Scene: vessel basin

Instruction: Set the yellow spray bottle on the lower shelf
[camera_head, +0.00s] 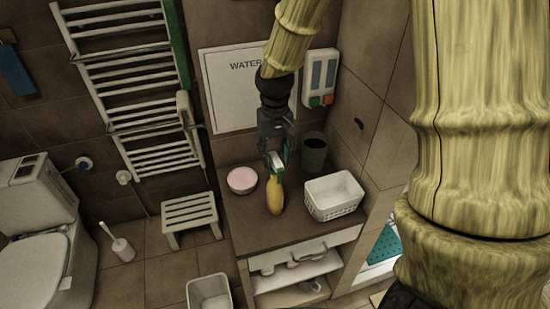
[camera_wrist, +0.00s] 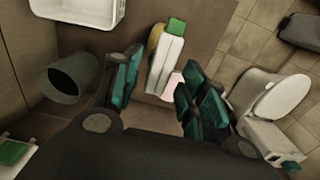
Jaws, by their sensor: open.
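The yellow spray bottle (camera_head: 275,195) stands upright on the brown countertop, with a white and green spray head. My gripper (camera_head: 274,158) is right above it, pointing down, with its fingers around or close to the spray head. In the wrist view the bottle's white and green head (camera_wrist: 166,62) shows ahead, between the fingertips or just beyond them. My gripper (camera_wrist: 160,85) is open there, with a finger on each side. Whether a finger touches the bottle cannot be told. The shelf space (camera_head: 290,294) under the countertop is partly visible, its depth hidden.
On the countertop (camera_head: 247,214), a pink bowl (camera_head: 242,180) stands left of the bottle, a white basket (camera_head: 334,196) right, and a dark cup (camera_head: 314,152) behind. White items (camera_head: 295,258) lie in the upper part of the cabinet. A bin (camera_head: 209,291) and stool (camera_head: 189,214) stand left.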

